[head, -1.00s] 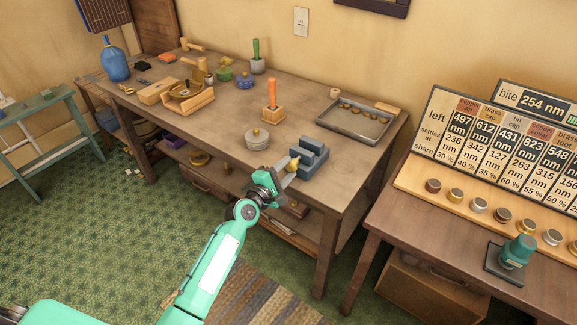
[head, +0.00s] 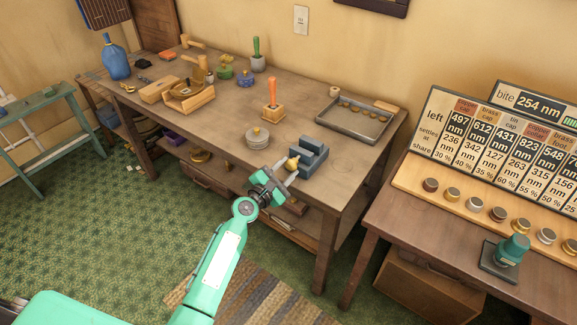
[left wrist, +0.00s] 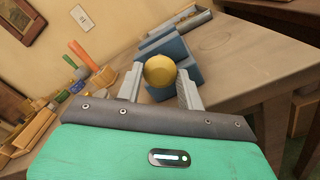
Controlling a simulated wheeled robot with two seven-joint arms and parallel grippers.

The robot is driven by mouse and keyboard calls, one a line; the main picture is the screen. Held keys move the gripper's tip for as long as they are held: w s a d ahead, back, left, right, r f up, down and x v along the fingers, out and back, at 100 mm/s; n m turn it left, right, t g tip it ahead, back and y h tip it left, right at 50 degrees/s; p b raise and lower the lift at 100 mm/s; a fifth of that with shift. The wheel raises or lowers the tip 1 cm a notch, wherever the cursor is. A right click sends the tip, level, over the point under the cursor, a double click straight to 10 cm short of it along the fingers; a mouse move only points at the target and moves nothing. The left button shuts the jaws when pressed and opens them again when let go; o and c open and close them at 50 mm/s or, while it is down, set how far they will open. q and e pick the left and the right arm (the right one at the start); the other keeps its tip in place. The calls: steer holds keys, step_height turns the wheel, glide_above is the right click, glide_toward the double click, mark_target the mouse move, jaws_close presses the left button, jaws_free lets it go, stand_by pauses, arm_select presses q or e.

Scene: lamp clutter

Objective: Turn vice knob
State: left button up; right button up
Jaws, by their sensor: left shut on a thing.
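The blue-grey vice (head: 309,157) stands at the front edge of the wooden workbench. Its round brass knob (head: 292,164) faces the front. In the left wrist view the knob (left wrist: 160,71) sits between the two fingers, with the vice (left wrist: 165,47) behind it. My left gripper (head: 285,172) reaches up from the floor side and is shut on the knob. The gripper also shows in the left wrist view (left wrist: 158,84). My right gripper is not in view.
A grey tray (head: 331,123) lies behind the vice. A round lidded tin (head: 258,139) and an orange-handled tool in a wooden block (head: 272,102) stand to its left. A side table with a value board (head: 488,143) and several caps is at the right.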

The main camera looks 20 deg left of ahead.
arm_select(q)
steer(key=shift+r+n, duration=0.1)
steer(key=shift+n, duration=0.9)
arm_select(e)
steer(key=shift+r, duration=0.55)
arm_select(q)
steer(key=shift+n+p, duration=0.6)
steer(key=shift+p, duration=0.2)
steer(key=shift+n+p, duration=0.35)
steer(key=shift+n, duration=0.65)
steer(key=shift+f, duration=0.2)
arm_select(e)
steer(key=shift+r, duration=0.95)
